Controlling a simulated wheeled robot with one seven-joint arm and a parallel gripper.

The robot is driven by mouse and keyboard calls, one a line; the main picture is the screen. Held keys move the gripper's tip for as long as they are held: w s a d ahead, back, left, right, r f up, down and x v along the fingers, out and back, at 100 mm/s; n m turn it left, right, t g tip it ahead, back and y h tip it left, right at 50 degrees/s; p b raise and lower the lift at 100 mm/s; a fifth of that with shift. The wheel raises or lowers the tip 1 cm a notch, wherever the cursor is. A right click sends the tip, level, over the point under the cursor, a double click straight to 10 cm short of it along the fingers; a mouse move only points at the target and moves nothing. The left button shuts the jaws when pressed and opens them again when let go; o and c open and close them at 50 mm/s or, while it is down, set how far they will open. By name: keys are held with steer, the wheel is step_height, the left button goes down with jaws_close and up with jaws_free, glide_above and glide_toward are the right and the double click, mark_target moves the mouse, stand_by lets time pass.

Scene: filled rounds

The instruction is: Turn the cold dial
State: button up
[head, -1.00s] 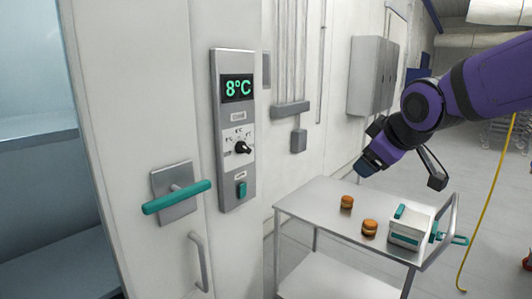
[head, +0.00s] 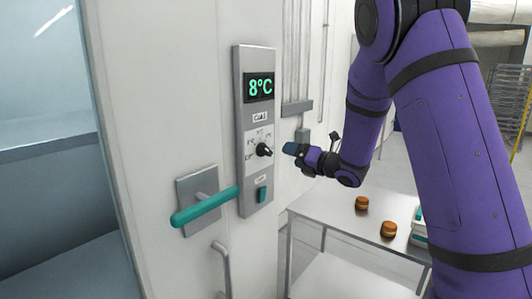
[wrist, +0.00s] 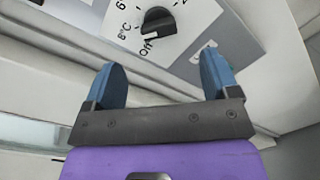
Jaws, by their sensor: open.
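The cold dial (head: 264,150) is a black knob on a white scale plate, in the middle of a grey wall panel (head: 241,120). A green display (head: 260,87) above it reads 8°C. In the wrist view the dial (wrist: 158,27) lies beyond the fingertips, with "Off", "8°C" and other marks around it. My gripper (head: 290,148) is just right of the dial in the head view, apart from it. In the wrist view my gripper (wrist: 163,80) has its two blue fingers spread wide with nothing between them.
A teal door handle (head: 205,206) sticks out left below the panel, and a teal switch (head: 262,194) is under the dial. A steel cart (head: 330,215) with two round filled items (head: 362,203) stands at the right. The cold room's doorway is at the left.

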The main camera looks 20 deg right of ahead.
mark_target(269, 152)
steer(key=shift+n+y, duration=0.5)
steer(key=shift+n, duration=0.2)
steer(key=x, duration=0.7)
steer(key=f+x, duration=0.1)
steer(key=x, duration=0.3)
steer(key=shift+s+a+f, duration=0.1)
steer(key=shift+s+a, duration=0.05)
steer(key=shift+a, duration=0.15)
steer(key=c, duration=0.9)
